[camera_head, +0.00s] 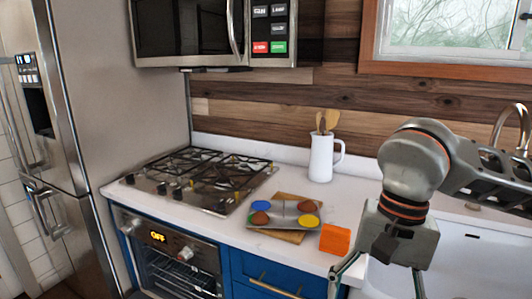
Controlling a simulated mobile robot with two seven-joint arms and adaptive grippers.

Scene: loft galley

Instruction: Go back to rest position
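My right arm comes in from the right and hangs over the counter and sink area. Its gripper (376,285) points down at the bottom edge of the view, with its two fingers spread wide and nothing seen between them. The fingertips run to or past the frame's edge. My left gripper is not in view.
An orange block (335,239) stands near the counter's front edge, left of my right gripper. A grey tray (287,217) with blue, yellow and brown round items lies on a wooden board (291,237). A white pitcher (321,159) with wooden utensils, a gas stovetop (199,176), oven (176,270), microwave (186,30) and fridge (40,120) stand around.

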